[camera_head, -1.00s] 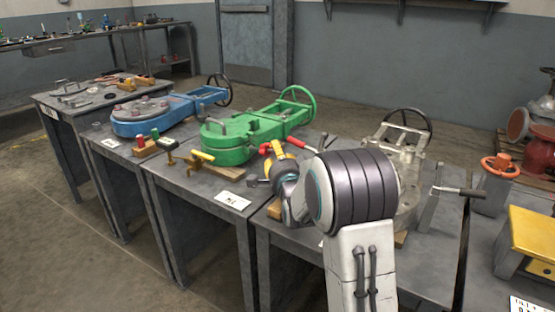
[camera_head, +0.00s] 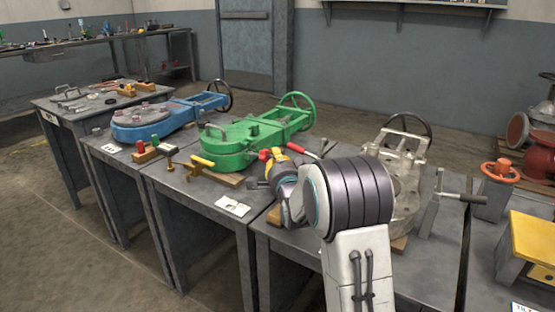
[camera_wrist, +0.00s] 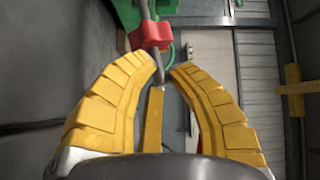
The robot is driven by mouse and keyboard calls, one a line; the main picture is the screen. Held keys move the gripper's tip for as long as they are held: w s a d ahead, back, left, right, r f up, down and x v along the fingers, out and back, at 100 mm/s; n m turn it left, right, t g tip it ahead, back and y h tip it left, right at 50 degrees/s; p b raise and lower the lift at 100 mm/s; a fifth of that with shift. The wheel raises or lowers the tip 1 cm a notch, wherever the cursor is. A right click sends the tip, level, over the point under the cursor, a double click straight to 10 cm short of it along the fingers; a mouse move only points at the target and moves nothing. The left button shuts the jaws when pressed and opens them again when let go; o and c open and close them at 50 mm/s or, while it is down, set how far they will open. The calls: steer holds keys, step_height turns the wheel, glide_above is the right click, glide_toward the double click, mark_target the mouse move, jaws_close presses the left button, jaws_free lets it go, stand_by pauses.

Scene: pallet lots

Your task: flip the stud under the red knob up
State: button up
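Several red-tipped parts show, so I cannot be sure which is the task's knob. A red knob (camera_wrist: 151,36) on a grey rod (camera_wrist: 158,68) stands just beyond my fingertips in the wrist view. My gripper (camera_wrist: 164,65) has its yellow fingers converging, with a narrow gap and the rod in or just behind it. I cannot tell whether they touch the rod. In the head view my gripper (camera_head: 277,155) is beside the green valve, close to a red handle (camera_head: 297,148). A smaller red knob (camera_head: 139,146) stands on a wooden block further left. No separate stud is clearly visible near my fingers.
A green valve (camera_head: 235,150) and a blue valve (camera_head: 155,120) lie on the benches to the left. A pale metal valve (camera_head: 405,165) stands behind my arm. A yellow box (camera_head: 535,240) is at the right. The floor in front left is clear.

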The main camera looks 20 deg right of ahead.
jaws_close()
steer(key=r, duration=0.1)
steer(key=r+n+p, duration=0.1)
steer(key=g+p, duration=0.1)
steer(key=shift+w+a+r+y, duration=0.3)
steer(key=shift+w+a+r, duration=0.05)
steer(key=shift+w+r, duration=0.05)
